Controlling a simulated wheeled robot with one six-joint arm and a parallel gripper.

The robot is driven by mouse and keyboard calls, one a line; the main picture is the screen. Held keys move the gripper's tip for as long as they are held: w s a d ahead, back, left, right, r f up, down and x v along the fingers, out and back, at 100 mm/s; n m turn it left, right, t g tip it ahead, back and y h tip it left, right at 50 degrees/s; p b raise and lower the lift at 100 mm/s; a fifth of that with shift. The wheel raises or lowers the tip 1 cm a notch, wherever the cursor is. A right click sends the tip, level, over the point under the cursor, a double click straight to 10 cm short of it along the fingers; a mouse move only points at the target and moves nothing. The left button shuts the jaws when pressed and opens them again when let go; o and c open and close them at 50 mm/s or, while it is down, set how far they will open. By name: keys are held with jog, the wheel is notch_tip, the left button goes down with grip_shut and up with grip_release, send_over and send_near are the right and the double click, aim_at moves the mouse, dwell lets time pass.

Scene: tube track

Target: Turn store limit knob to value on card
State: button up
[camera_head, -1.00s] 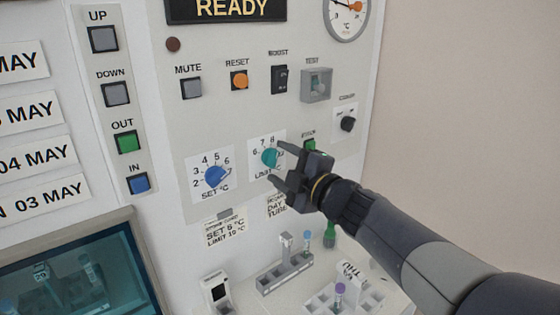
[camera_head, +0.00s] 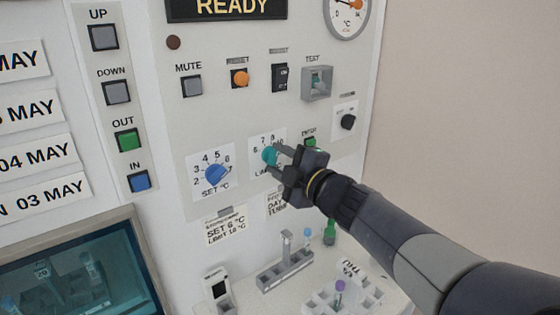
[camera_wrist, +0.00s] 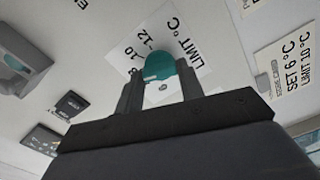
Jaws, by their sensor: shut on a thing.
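The teal limit knob (camera_head: 269,156) sits on a white dial plate marked LIMIT °C, right of the blue SET °C knob (camera_head: 216,173). My gripper (camera_head: 280,160) is shut on the limit knob. In the wrist view the two fingers stand on either side of the teal knob (camera_wrist: 160,66), with 10 and 12 readable on the dial.
A row of controls is above: MUTE button (camera_head: 191,86), orange RESET button (camera_head: 240,78), BOOST switch (camera_head: 280,78) and guarded TEST switch (camera_head: 316,82). A green button (camera_head: 310,143) and a black knob (camera_head: 348,122) lie right of my gripper. Tube racks (camera_head: 285,268) stand below.

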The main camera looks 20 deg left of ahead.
jog(key=shift+m+p, duration=0.4)
jog(key=shift+p, duration=0.05)
jog(key=shift+r+m+p, duration=0.15)
jog(key=shift+m+p, duration=0.75)
jog(key=shift+m, duration=0.1)
jog(key=shift+m+p, duration=1.85)
jog(key=shift+m, duration=0.65)
jog(key=shift+f, duration=0.2)
jog(key=o, duration=1)
jog(key=shift+d, duration=0.1)
